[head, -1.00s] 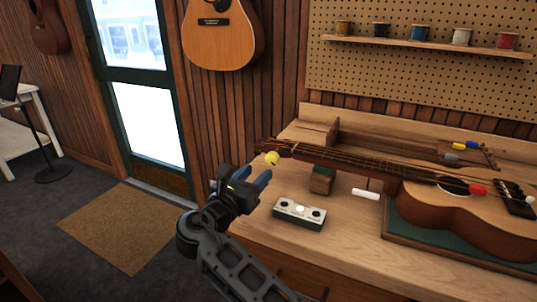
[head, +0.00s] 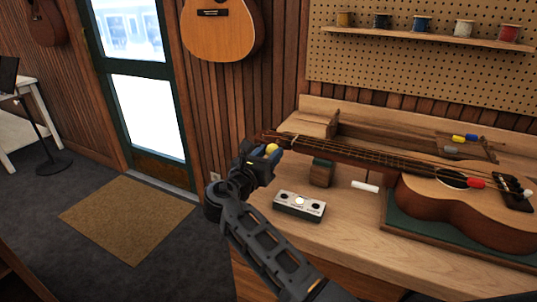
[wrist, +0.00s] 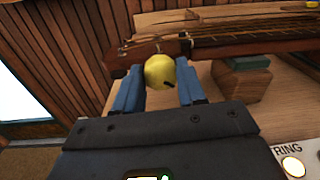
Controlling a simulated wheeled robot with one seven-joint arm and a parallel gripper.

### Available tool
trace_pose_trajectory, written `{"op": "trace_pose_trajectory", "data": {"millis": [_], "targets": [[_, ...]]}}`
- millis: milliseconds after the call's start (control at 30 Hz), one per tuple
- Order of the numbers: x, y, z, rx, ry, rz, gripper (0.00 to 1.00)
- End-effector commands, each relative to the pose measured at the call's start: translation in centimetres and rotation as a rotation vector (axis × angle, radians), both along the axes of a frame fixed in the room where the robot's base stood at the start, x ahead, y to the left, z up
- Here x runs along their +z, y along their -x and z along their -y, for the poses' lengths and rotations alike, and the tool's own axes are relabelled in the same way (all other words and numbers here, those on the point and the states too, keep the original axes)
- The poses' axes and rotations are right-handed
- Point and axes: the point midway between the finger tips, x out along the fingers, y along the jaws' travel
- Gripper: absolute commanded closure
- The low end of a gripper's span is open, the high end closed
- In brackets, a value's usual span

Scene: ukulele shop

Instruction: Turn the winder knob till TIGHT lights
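The yellow winder knob (head: 271,149) is at the headstock end of the ukulele (head: 470,205), which lies on the bench. The knob also shows in the wrist view (wrist: 162,71), with a small dark mark low on its face. My gripper (head: 264,156) is at the knob. In the wrist view its blue fingers (wrist: 160,78) stand on both sides of the knob, very close to it; whether they press on it I cannot tell. A pale indicator box (head: 299,206) on the bench has a bright middle lamp and dark outer ones. Its labels are unreadable in the head view.
A green-topped neck rest (head: 321,172) stands under the neck. A white cylinder (head: 365,187) lies right of it. A pegboard shelf (head: 430,36) holds several spools. A guitar (head: 222,25) hangs on the wall. Open floor and a brown mat (head: 127,221) are to the left.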

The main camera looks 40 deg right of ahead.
Motion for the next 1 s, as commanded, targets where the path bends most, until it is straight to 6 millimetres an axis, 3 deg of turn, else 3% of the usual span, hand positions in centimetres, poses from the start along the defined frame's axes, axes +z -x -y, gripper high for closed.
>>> {"op": "trace_pose_trajectory", "data": {"millis": [300, 867, 900, 1000], "targets": [[-0.01, 0.02, -0.03, 0.000, 0.000, 0.000, 0.91], [-0.03, 0.06, -0.08, 0.000, -0.046, 0.123, 0.91], [-0.04, 0.06, -0.08, 0.000, -0.046, 0.123, 0.59], [-0.04, 0.06, -0.07, 0.000, -0.046, 0.122, 0.50]]}}
